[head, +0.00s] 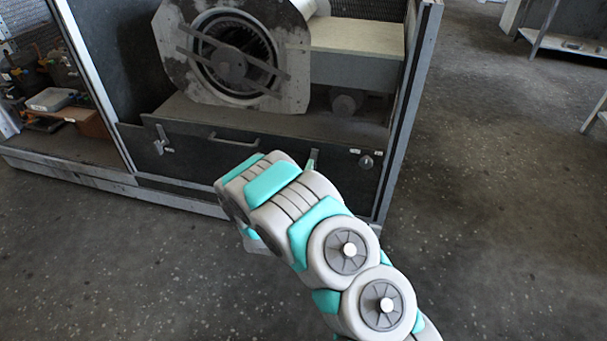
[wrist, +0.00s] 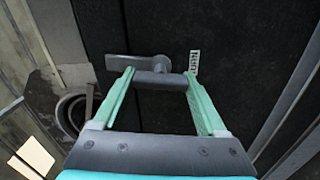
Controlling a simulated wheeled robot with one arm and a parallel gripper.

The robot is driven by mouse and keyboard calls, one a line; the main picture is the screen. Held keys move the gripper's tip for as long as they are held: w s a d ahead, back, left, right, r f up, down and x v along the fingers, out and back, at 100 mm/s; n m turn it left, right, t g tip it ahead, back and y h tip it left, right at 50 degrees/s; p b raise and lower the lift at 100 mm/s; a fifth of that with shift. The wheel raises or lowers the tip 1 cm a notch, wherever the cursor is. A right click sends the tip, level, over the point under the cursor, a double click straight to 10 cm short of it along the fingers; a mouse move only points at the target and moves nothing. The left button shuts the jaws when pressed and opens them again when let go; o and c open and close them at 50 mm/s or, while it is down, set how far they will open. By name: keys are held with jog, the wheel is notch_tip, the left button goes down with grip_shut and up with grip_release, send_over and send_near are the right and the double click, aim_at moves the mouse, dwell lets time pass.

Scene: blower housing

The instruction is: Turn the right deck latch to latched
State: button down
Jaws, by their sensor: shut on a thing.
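The right deck latch (wrist: 138,62) is a dark grey lever on the black deck panel. In the wrist view its arm points left from a round pivot, beside a small white label. My gripper (wrist: 160,84) has its two teal fingers on either side of a short grey bar at the latch, spanning from finger to finger. The bar seems to be part of the latch, and the fingers are shut on it. In the head view only a teal piece of my gripper (head: 313,160) shows at the panel. My arm hides the latch there.
The deck panel (head: 268,158) also carries a left latch (head: 160,138), a pull handle (head: 233,140) and a round knob (head: 367,162) at the right. The blower (head: 233,65) stands above it. A cabinet post (head: 410,110) bounds the right side. The floor around is clear.

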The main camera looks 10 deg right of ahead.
jog(key=shift+f+n, duration=0.1)
jog(key=shift+n, duration=0.5)
jog(key=shift+a, duration=0.1)
grip_release()
jog(key=v, duration=0.7)
jog(key=shift+s+b, duration=0.35)
jog(key=shift+a, duration=0.1)
dwell(0.4)
